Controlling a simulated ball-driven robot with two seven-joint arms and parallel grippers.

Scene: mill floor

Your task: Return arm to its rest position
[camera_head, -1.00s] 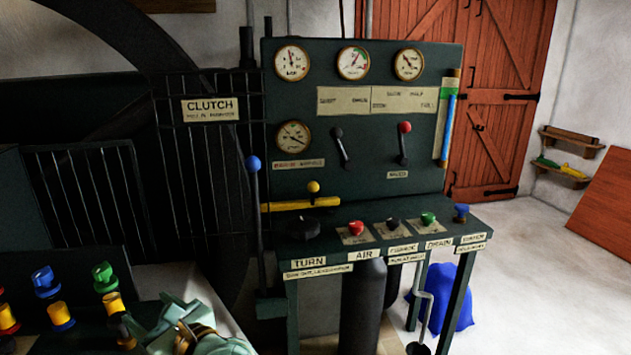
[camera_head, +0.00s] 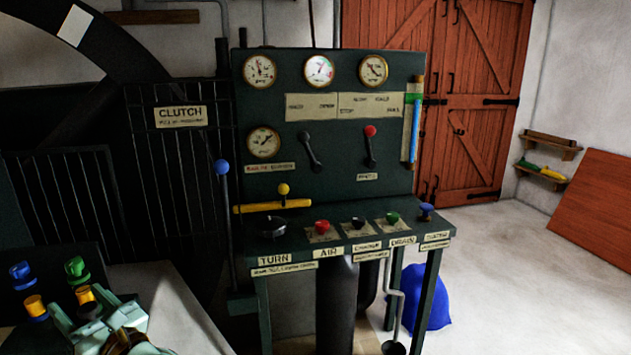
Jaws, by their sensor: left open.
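My left gripper (camera_head: 90,312) is pale green and sits at the bottom left of the head view. Its jaws are apart and I see nothing held between them. It overlaps the near end of a group of coloured knobs, with a yellow knob with a dark base (camera_head: 86,295) showing between its fingers. I cannot tell whether it touches any knob. Part of the hand is cut off by the bottom edge. My right gripper is not in view.
A green knob (camera_head: 77,270) and a blue knob (camera_head: 21,275) stand close by on the left. A pale ledge (camera_head: 170,300) lies right of the gripper. The dark control panel (camera_head: 335,150) with gauges and levers stands ahead. A blue-knobbed lever (camera_head: 222,168) rises beside it. Open floor lies right.

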